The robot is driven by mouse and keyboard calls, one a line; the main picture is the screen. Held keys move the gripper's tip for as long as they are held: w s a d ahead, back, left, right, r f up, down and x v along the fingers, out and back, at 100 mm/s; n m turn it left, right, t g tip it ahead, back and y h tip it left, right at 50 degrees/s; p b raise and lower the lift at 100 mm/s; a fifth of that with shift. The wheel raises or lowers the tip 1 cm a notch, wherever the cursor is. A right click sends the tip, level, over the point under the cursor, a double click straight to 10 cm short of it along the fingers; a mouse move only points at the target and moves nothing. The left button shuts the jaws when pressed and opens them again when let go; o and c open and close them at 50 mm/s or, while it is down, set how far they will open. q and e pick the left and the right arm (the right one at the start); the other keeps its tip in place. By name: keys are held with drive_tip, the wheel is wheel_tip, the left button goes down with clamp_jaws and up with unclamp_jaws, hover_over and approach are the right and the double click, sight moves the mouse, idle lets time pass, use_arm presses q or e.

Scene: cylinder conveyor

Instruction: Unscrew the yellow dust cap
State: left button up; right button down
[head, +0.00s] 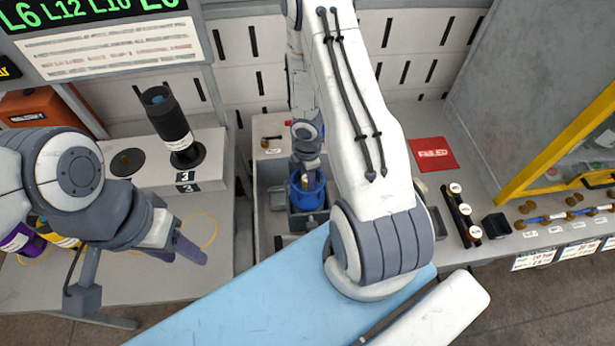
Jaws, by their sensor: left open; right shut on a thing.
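A blue cylinder (307,201) stands upright in a grey fixture (277,200) at the middle of the bench. A small bit of the yellow dust cap (310,184) shows at its top, inside the blue rim. My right gripper (307,178) reaches down from above and is shut on the cap; its fingers hide most of it. I cannot tell how far the cap is turned. My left gripper (190,250) is open and empty over the left bench, well apart from the blue cylinder.
A black cylinder (168,118) stands on a grey block at station 3. A red card (433,154) and a rack of brown-and-white caps (462,212) are on the right. A yellow-framed guard (560,150) stands at far right.

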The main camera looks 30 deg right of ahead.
drive_tip(key=n, duration=0.5)
drive_tip(key=shift+n, duration=0.6)
